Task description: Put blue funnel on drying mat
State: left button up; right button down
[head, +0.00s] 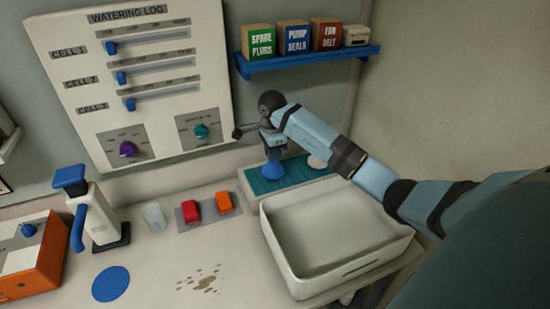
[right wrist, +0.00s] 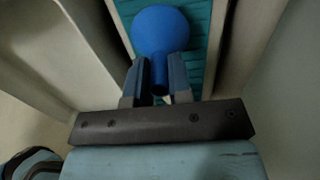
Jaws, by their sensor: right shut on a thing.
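The blue funnel (head: 273,170) is at the teal ribbed drying mat (head: 257,185), wide end down. My right gripper (head: 272,151) is above the funnel, pointing down. In the right wrist view the two fingers (right wrist: 158,80) are shut on the narrow stem of the funnel (right wrist: 160,30). The teal mat (right wrist: 197,22) shows behind the funnel's wide end there. I cannot tell whether the rim touches the mat or hangs just above it. My left gripper is not in view.
A white rounded item (head: 318,161) is at the mat's right end. A white basin (head: 340,262) stands in front of the mat. A blue shelf (head: 308,60) with boxes hangs above. Red and orange items (head: 191,211) and a clear cup (head: 154,217) are to the left.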

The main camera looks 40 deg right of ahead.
jog(key=f, duration=0.1)
jog(key=w+f, duration=0.1)
jog(key=shift+d+f, duration=0.3)
jog(key=shift+f, duration=0.05)
jog(key=shift+r, duration=0.1)
jog(key=shift+s+a+r, duration=0.1)
jog(key=shift+b, duration=0.3)
jog(key=c, duration=1)
grip_release()
jog(key=shift+f, duration=0.25)
jog(key=shift+c, duration=0.2)
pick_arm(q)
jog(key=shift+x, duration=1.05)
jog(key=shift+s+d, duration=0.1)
pick_arm(e)
jog(key=shift+r, duration=0.15)
